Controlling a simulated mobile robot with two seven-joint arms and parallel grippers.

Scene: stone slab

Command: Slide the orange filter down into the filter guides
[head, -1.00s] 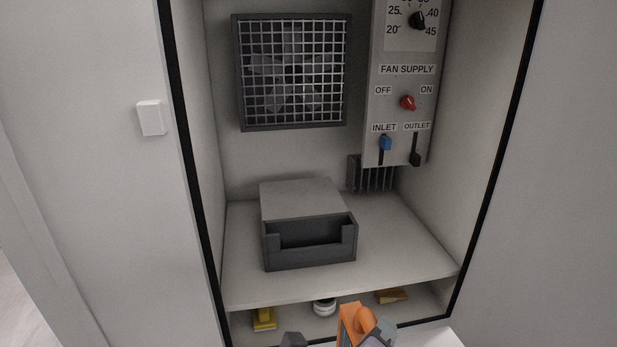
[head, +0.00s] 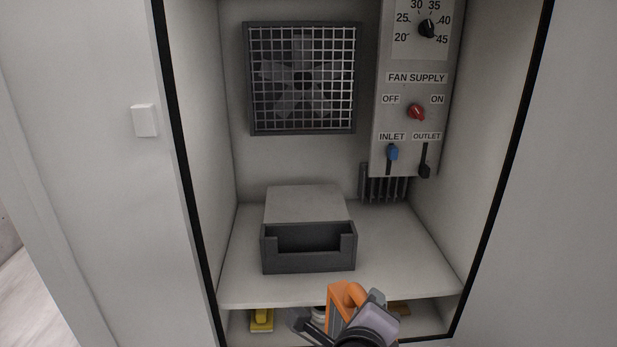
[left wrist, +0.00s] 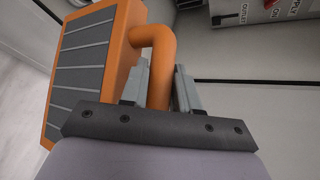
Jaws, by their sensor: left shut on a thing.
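The orange filter (head: 341,303) is at the bottom of the head view, in front of the cabinet's lower shelf edge. In the left wrist view the filter (left wrist: 92,70) has an orange frame, grey slats and a bent orange handle. My left gripper (left wrist: 161,88) is shut on that handle; it also shows in the head view (head: 364,312). The dark filter guides (head: 308,262), an open-topped bracket on the front of a grey box, stand on the cabinet shelf, above and left of the filter in the picture. My right gripper is not in view.
A grille with a fan (head: 302,78) is on the back wall. A control panel (head: 407,90) with knobs and sliders hangs at the right, above a finned part (head: 384,184). A yellow object (head: 261,319) lies on the lower shelf. The shelf (head: 410,262) right of the guides is clear.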

